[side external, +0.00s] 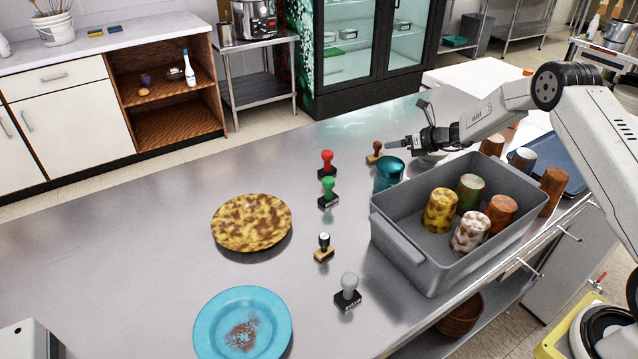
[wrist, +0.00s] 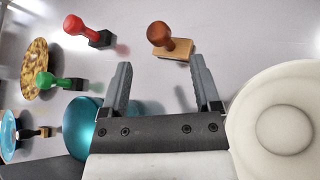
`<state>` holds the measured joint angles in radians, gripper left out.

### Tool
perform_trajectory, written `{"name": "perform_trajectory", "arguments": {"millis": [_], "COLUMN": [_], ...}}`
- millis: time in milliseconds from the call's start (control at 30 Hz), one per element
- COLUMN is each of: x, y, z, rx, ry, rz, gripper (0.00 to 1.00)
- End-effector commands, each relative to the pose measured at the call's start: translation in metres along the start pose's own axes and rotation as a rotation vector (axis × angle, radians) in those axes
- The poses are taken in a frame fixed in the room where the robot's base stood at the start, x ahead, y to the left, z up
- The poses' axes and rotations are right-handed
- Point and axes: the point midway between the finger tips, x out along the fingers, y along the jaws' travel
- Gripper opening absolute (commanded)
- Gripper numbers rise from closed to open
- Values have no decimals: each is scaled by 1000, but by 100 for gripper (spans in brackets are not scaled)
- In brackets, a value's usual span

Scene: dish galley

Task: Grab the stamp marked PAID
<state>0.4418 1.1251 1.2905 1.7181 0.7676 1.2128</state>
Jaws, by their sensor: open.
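Several stamps stand on the steel counter: a red-handled one (side external: 327,161), a green-handled one (side external: 328,188), a white-and-black-handled one (side external: 323,245) on a wooden base, a grey-handled one (side external: 348,288), and a brown wooden one (side external: 376,150). Some bases carry lettering, but I cannot read which says PAID. My gripper (side external: 396,147) is open and empty, just right of the brown stamp. In the wrist view, the brown stamp (wrist: 170,42) lies beyond my open fingertips (wrist: 161,84), apart from them. The red (wrist: 82,29) and green (wrist: 58,81) stamps are left of it.
A teal cup (side external: 388,172) stands below my gripper, close to my left finger in the wrist view. A white bowl (wrist: 280,120) is right of my gripper. A grey bin (side external: 402,250) holds several stained cups. A yellow stained plate (side external: 251,222) and blue plate (side external: 243,310) lie left.

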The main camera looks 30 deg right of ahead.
Motion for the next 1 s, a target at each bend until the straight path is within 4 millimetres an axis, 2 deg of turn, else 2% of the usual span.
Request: {"name": "perform_trajectory", "arguments": {"millis": [600, 1000], "x": [47, 50], "y": [0, 0], "z": [1, 1], "rx": [-1, 0], "ry": [1, 0], "rz": [0, 0], "gripper": [80, 80]}}
